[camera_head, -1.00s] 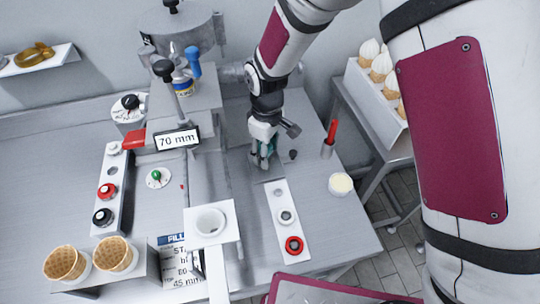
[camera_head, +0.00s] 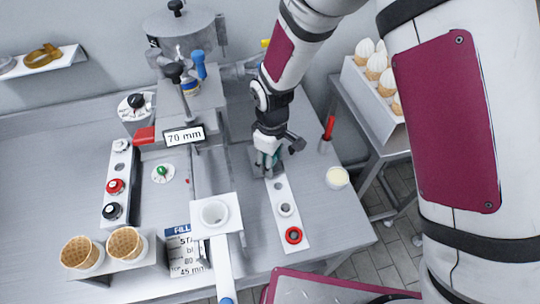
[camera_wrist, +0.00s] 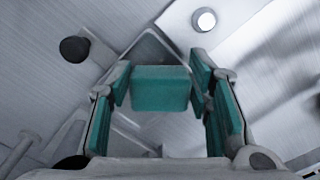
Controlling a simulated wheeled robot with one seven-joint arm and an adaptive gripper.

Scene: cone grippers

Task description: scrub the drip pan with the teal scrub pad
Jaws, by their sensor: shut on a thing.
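The teal scrub pad (camera_wrist: 160,88) is held between my gripper's fingers in the wrist view. My gripper (camera_head: 268,168) is shut on it, with the fingers pointing down just behind the white strip with rings. The drip pan (camera_wrist: 150,46) appears as a shallow grey tray with a raised rim, its corner showing beyond the pad in the wrist view. In the head view only a grey edge of the pan (camera_head: 254,158) shows beside my gripper. The pad is over the pan; I cannot tell whether it touches it. Much of the pan is hidden by the pad and fingers.
A white strip (camera_head: 281,190) with rings lies in front of my gripper. A red-handled tool (camera_head: 329,130) and a cream-filled cup (camera_head: 337,178) stand to the right.

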